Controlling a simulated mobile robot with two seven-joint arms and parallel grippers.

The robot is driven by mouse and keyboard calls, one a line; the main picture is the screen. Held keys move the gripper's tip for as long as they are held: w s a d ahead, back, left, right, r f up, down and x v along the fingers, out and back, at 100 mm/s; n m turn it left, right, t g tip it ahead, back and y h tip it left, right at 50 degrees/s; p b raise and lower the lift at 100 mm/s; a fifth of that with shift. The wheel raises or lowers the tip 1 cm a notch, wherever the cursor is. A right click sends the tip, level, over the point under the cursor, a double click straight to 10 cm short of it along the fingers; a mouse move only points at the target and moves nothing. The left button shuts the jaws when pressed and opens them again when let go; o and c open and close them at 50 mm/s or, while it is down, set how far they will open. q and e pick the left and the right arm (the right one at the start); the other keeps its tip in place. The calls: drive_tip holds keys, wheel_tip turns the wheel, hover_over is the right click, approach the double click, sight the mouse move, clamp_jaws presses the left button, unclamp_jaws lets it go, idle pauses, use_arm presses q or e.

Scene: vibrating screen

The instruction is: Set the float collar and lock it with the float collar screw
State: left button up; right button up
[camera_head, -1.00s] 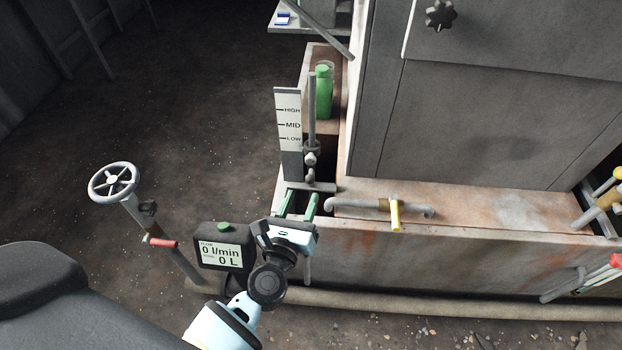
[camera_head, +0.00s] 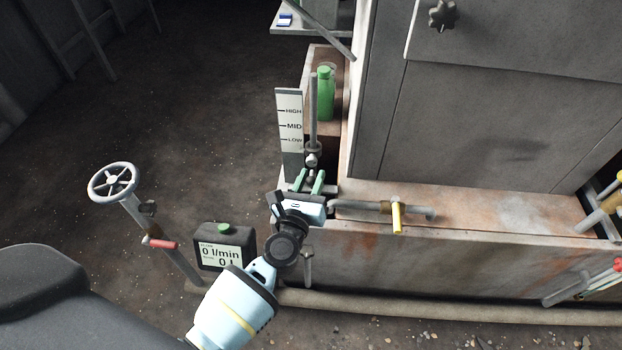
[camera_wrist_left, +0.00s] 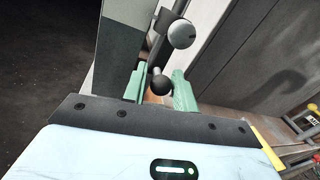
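The scale plate (camera_head: 290,135) marked HIGH, MID and LOW stands beside an upright grey rod (camera_head: 314,105). The dark float collar (camera_head: 313,147) sits on the rod, just below the LOW mark. A round grey knob, apparently the float collar screw (camera_head: 312,160), faces me below the collar; it also shows in the left wrist view (camera_wrist_left: 181,33). My left gripper (camera_head: 309,182) is open just below the knob. In the left wrist view, a smaller dark ball (camera_wrist_left: 160,83) shows between its green fingers (camera_wrist_left: 158,88), with gaps on both sides. My right gripper is out of view.
A rusty ledge (camera_head: 480,210) with a yellow-handled pipe (camera_head: 396,215) lies to the right, under a grey cabinet (camera_head: 490,120). A green bottle (camera_head: 325,95) stands behind the rod. A flow meter (camera_head: 224,247) and a handwheel (camera_head: 113,182) are to the left.

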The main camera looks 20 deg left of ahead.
use_arm(q)
drive_tip(key=shift+d, duration=0.1)
clamp_jaws()
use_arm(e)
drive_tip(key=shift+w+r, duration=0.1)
use_arm(q)
drive_tip(key=shift+r, duration=0.1)
wheel_tip(320, 180, up, 9)
drive_tip(key=p, duration=0.6)
drive_tip(key=shift+d+p, duration=0.15)
drive_tip(key=shift+p, duration=0.25)
drive_tip(key=shift+r+p, duration=0.45)
drive_tip(key=shift+p, duration=0.05)
drive_tip(key=shift+r, duration=0.1)
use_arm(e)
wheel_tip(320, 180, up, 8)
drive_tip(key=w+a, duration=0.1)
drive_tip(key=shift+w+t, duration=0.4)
